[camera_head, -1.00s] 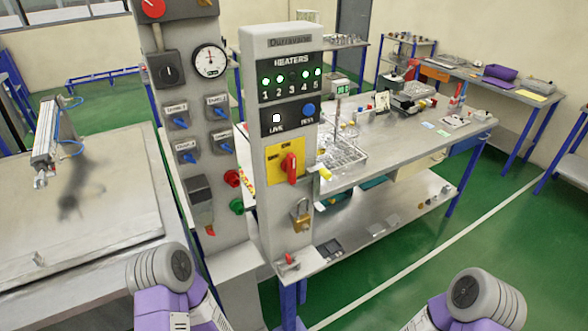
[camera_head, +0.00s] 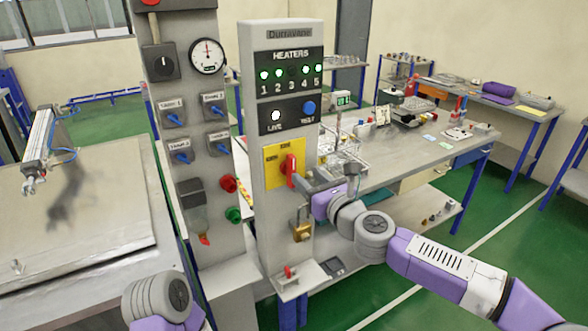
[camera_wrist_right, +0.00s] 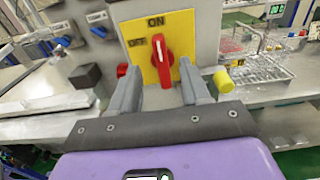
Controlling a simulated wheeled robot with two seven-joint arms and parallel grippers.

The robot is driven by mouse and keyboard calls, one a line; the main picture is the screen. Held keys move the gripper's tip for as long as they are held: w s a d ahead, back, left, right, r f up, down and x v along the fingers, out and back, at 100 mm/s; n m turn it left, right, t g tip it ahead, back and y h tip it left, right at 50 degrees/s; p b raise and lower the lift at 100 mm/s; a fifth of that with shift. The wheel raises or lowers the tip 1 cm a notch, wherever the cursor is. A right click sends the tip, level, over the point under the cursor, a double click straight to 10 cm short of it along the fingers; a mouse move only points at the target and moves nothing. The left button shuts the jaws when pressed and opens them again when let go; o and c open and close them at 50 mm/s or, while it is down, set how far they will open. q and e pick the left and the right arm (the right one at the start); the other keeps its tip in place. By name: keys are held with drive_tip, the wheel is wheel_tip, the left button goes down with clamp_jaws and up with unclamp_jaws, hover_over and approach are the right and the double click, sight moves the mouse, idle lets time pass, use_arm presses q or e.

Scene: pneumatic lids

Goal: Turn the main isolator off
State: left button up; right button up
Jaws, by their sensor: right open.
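The main isolator is a red rotary handle (camera_head: 288,167) on a yellow plate (camera_head: 271,174) on the grey heater panel. In the right wrist view the red handle (camera_wrist_right: 163,60) stands close to upright, its white mark towards ON at the top; OFF is at the left. My right gripper (camera_head: 303,182) is just in front of the handle. In the right wrist view its open fingers (camera_wrist_right: 158,88) are on either side below the handle, with nothing between them; contact cannot be told. My left gripper is out of view; only part of my left arm shows at the bottom left.
A brass padlock (camera_head: 302,231) hangs below the isolator. A yellow knob (camera_wrist_right: 223,82) sticks out right of it. Above are lit green heater lamps and a lit LIVE lamp (camera_head: 275,116). A valve column (camera_head: 185,90) stands close on the left. A bench (camera_head: 420,155) stands behind.

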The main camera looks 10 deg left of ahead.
sight(294, 164)
drive_tip(key=p+x, duration=0.2)
drive_tip(key=x, duration=0.5)
drive_tip(key=shift+w+a+r, duration=0.1)
drive_tip(key=shift+w+a, duration=0.05)
drive_tip(key=shift+w, duration=0.05)
clamp_jaws()
